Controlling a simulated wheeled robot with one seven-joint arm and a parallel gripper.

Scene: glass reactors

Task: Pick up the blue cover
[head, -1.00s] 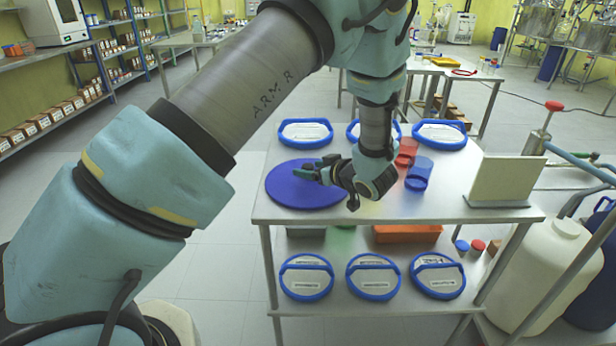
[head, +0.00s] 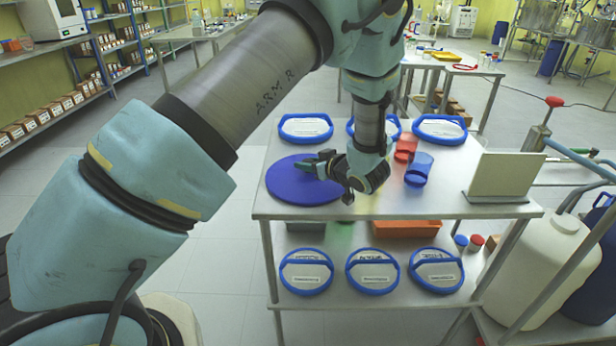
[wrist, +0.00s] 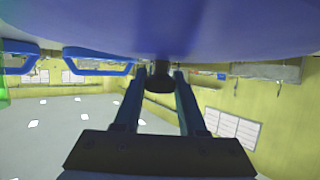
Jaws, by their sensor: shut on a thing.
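The blue cover (head: 290,193) is a round dark blue disc at the left end of the table's top. In the wrist view its broad blue face (wrist: 235,28) fills the top of the picture. My gripper (head: 322,164) is over the disc from the right. In the wrist view my gripper (wrist: 160,76) has its two fingers on either side of a dark knob (wrist: 160,84) at the middle of the cover, shut on it. I cannot tell whether the cover rests on the table or is just clear of it.
The metal table (head: 330,208) also holds several blue-rimmed lids (head: 440,128), a red scoop (head: 405,148), a blue scoop (head: 418,168) and a beige panel (head: 502,175). More lids stand on the lower shelf. A white jug (head: 545,260) is at the right.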

